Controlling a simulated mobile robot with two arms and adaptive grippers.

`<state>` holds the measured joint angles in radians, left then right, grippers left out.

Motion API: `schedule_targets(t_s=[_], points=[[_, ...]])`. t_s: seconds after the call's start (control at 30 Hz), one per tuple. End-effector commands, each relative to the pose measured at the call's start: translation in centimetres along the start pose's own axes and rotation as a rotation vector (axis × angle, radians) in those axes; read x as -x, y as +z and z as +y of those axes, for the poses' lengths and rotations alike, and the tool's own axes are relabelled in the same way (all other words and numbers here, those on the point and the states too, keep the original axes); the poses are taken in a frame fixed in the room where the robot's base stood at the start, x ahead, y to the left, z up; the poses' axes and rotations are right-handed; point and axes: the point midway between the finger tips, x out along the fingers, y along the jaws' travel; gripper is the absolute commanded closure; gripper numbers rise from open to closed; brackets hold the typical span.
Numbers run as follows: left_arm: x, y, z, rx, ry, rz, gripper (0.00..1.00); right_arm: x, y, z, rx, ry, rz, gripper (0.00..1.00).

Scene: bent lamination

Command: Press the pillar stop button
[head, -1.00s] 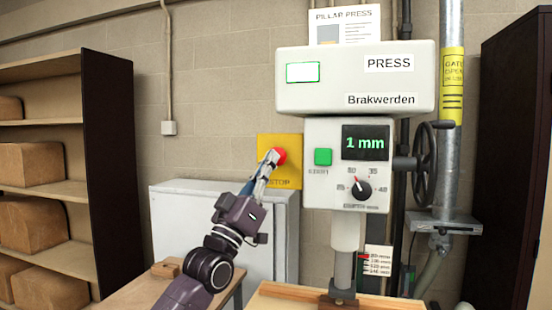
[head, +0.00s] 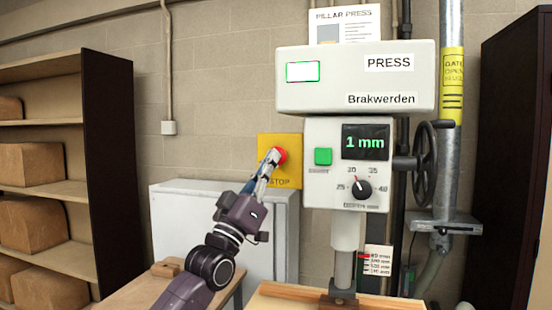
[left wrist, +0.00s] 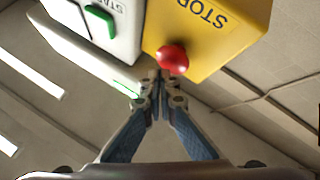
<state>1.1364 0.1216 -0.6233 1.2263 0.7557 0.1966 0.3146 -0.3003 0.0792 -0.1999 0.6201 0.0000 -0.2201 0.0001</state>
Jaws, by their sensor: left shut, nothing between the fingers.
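The red stop button (head: 281,156) sits on a yellow plate (head: 290,172) marked STOP, left of the press control panel. In the left wrist view the round red button (left wrist: 173,59) stands out from the yellow box (left wrist: 215,30). My left gripper (head: 274,158) is shut and empty, its fingertips at the button and partly covering it in the head view. In the left wrist view the closed fingertips (left wrist: 158,76) are right beside the button; I cannot tell whether they touch it. My right gripper is not in view.
The pillar press (head: 355,80) shows "1 mm", with a green start button (head: 323,157), a dial (head: 361,189) and a handwheel (head: 425,163). A light grey cabinet (head: 180,220) stands below the stop plate.

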Motion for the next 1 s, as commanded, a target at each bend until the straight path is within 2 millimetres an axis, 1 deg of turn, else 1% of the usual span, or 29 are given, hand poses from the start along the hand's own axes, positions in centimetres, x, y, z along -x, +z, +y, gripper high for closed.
schedule_targets(t_s=[1.0], points=[[-0.64,0.47,-0.39,0.001,0.000,0.000,1.00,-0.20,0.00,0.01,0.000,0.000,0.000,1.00]])
